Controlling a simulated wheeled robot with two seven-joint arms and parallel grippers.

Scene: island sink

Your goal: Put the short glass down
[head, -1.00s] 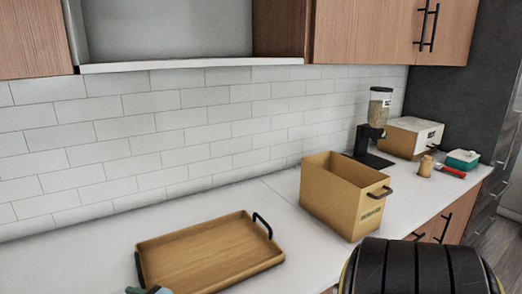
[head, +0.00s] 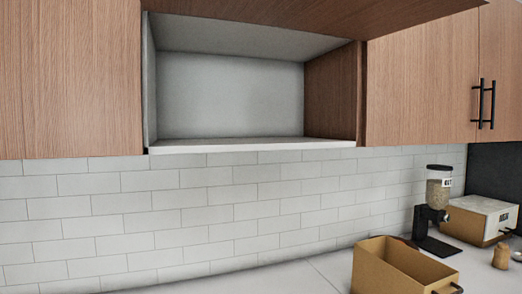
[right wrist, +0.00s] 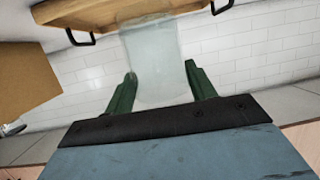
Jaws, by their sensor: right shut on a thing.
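The short glass (right wrist: 155,60) is clear and shows in the right wrist view, between the green fingers of my right gripper (right wrist: 161,84). The gripper is shut on it. Its far end overlaps the wooden tray (right wrist: 75,12) in the picture; I cannot tell whether they touch. The glass, the tray and both grippers are out of the head view. My left gripper is in neither current view.
An open cabinet shelf (head: 240,144) is empty above the tiled wall. A small brown shaker (head: 502,257) stands near the toaster.

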